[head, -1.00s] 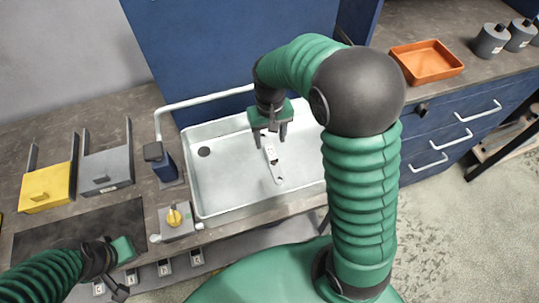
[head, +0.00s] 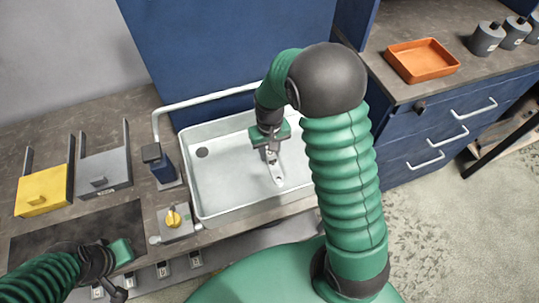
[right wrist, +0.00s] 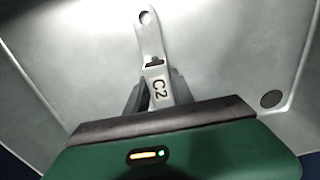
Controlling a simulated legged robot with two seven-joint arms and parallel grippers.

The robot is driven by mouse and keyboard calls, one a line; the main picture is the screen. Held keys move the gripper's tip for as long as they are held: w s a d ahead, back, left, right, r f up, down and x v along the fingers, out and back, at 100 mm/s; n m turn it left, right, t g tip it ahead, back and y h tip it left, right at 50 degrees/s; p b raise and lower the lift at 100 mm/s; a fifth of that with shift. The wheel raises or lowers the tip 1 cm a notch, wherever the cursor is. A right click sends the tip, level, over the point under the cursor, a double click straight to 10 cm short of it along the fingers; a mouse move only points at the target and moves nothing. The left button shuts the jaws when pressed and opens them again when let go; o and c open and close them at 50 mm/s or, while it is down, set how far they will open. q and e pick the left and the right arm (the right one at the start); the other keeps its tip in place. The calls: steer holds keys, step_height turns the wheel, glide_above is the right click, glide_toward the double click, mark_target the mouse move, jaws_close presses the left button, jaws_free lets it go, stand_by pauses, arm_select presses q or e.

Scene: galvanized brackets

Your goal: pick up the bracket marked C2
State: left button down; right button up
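The bracket marked C2 (right wrist: 152,42) is a pale galvanized strip with a round hole at its far end. In the right wrist view its C2 mark faces the camera. In the head view the bracket (head: 277,173) is at the white sink basin (head: 203,213), partly hidden by my right gripper (head: 271,153). In the right wrist view, the dark fingers of my right gripper (right wrist: 157,95) press against both sides of the bracket near the mark. Whether it touches the basin floor is unclear. My left gripper (head: 118,288) is at the lower left, away from the basin; its fingers are unclear.
The basin has raised walls and a dark drain (head: 202,152). A white pipe (head: 205,98) runs along its back. A yellow bin (head: 43,203), a grey bin (head: 104,178) and a yellow-knobbed box (head: 175,222) stand left. An orange tray (head: 422,62) sits on the right counter.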

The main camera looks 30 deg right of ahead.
jaws_close()
